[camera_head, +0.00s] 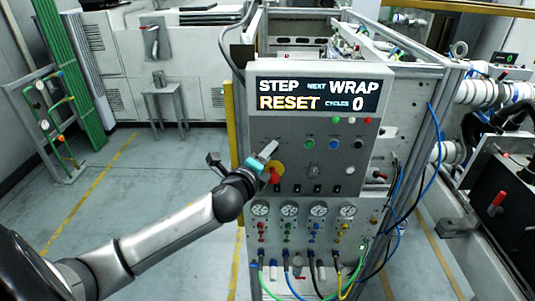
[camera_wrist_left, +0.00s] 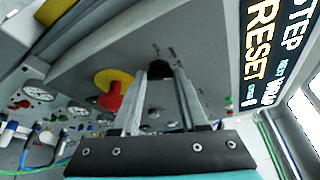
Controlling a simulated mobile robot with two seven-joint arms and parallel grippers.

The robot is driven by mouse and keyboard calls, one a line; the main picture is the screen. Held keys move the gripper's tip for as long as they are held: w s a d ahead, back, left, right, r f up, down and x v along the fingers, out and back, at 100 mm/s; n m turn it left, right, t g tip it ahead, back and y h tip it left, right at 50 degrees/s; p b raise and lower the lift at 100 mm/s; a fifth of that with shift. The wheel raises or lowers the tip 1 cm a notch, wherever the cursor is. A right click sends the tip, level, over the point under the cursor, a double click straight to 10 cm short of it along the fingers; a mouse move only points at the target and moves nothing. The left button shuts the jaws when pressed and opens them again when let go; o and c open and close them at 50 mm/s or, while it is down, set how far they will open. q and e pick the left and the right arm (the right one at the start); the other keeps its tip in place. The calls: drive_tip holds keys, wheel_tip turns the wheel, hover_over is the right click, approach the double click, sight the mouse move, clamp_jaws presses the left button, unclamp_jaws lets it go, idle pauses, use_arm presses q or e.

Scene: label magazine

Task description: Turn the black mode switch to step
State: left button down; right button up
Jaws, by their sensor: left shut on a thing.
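The black mode switch (camera_wrist_left: 156,71) is on the grey panel face, with small markings around it. My left gripper (camera_wrist_left: 161,74) has its two fingertips on either side of the switch and is shut on it. In the head view the left gripper (camera_head: 272,148) reaches the upper left of the control panel (camera_head: 310,185), and the switch is hidden behind the fingers there. The display (camera_head: 318,95) above reads STEP, NEXT WRAP, RESET and CYCLES 0. My right gripper is not in view.
A red stop button on a yellow plate (camera_head: 281,168) sits just below the left gripper. Green, blue and black buttons (camera_head: 334,143) are to the right. Several gauges (camera_head: 290,210) and hoses are below. The floor left of the panel is clear.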

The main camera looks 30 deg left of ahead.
use_arm(q)
drive_tip(key=shift+c, duration=2.2)
unclamp_jaws()
drive_tip(key=b+v, duration=0.2)
drive_tip(key=v, duration=1.3)
drive_tip(key=shift+s, duration=0.1)
